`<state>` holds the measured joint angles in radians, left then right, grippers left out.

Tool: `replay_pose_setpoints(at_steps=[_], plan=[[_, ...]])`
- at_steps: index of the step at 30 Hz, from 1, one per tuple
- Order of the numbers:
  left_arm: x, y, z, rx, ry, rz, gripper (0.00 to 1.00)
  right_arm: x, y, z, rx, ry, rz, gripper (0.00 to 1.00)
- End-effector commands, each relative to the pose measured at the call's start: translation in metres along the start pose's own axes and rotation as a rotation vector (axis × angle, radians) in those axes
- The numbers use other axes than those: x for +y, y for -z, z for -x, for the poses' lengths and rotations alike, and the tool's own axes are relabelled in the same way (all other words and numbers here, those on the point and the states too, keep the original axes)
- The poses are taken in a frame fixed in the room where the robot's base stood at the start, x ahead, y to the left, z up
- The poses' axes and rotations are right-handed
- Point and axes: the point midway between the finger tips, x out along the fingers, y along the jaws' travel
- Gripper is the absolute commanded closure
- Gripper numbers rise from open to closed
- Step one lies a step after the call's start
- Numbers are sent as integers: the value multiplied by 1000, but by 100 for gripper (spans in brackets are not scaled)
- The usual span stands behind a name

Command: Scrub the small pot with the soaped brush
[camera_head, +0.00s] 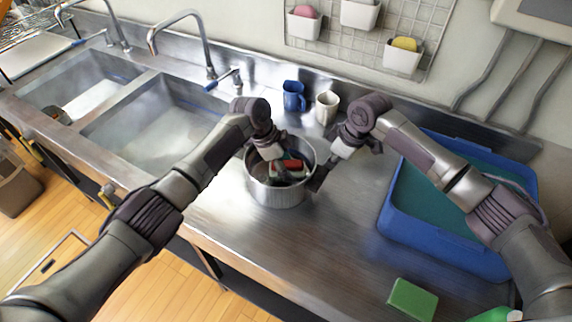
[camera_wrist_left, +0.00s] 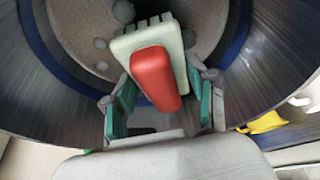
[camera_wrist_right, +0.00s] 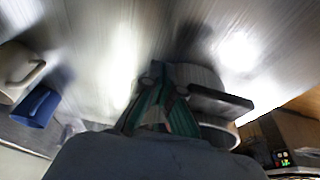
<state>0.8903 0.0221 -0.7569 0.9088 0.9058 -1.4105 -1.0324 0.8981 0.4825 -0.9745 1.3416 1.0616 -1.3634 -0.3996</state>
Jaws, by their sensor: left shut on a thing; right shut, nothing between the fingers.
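The small steel pot (camera_head: 278,197) stands on the counter in the middle of the head view. My left gripper (camera_head: 275,160) reaches into it from above, shut on the brush (camera_head: 290,166). The brush has a red grip and a pale, ridged block; in the left wrist view the brush (camera_wrist_left: 155,75) sits between the teal finger pads over the pot's speckled grey bottom. Contact between brush and bottom is unclear. My right gripper (camera_wrist_right: 165,95) is shut and empty at the pot's right side, close to its dark handle (camera_wrist_right: 222,103). Whether they touch is unclear.
A blue mug (camera_head: 293,97) and a white mug (camera_head: 327,107) stand behind the pot. A blue tub (camera_head: 392,222) is at the right, with a green sponge (camera_head: 412,298) in front of it. Sinks (camera_head: 120,135) are at the left. Counter in front of the pot is clear.

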Motion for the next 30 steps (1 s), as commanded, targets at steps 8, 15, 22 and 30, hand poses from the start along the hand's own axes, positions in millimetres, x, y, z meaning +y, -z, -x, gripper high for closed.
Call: replay_pose_setpoints(at_steps=[8,15,22,30], plan=[[0,-1,-4,1,0,0,75,0,0,0,0,0,0,100],[0,-3,-9,1,0,1,75,0,0,0,0,0,0,100],[0,-5,-13,1,0,1,75,0,0,0,0,0,0,100],[1,-5,-16,1,0,0,75,0,0,0,0,0,0,100]])
